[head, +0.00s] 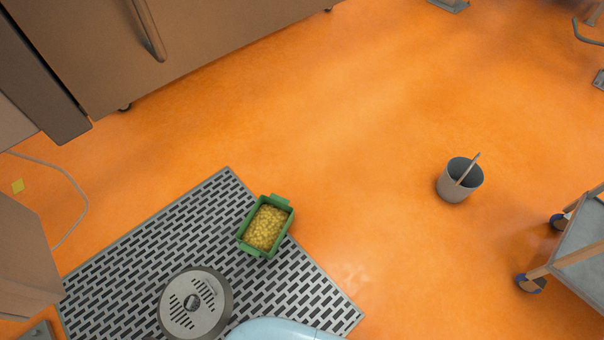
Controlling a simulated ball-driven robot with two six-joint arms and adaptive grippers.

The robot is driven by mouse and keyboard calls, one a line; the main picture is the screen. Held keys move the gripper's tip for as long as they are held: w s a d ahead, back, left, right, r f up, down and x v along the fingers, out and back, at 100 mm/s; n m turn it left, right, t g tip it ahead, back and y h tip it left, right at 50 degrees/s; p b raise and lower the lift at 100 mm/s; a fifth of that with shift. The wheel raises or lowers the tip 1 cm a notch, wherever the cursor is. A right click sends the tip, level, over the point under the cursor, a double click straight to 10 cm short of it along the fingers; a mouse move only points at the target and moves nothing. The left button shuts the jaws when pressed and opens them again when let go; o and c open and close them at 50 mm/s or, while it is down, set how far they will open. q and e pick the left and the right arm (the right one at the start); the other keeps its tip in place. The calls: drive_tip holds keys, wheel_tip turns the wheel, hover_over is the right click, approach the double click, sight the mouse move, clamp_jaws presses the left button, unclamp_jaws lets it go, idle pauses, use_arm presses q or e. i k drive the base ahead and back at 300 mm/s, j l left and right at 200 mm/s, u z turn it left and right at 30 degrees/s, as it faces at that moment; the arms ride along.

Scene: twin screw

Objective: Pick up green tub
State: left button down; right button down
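The green tub (287,216) is a small rectangular box with a tab handle at each short end. It is filled with small yellow pieces. It sits tilted across the view on the upper right edge of the grey slotted mat (130,238), partly overhanging the orange floor in the picture. Neither of my grippers shows in the head view.
A round grey slotted lid or drum (205,318) and a pale blue rounded shape (275,331) are below the tub. A grey bucket (452,187) with a stick stands on the right. A wheeled cart (582,245) is at the right edge. Brown cabinets (190,35) line the upper left. The middle floor is clear.

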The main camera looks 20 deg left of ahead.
sight(263, 230)
drive_tip(key=u, duration=1)
drive_tip(key=z, duration=1.8)
drive_tip(key=u, duration=1.8)
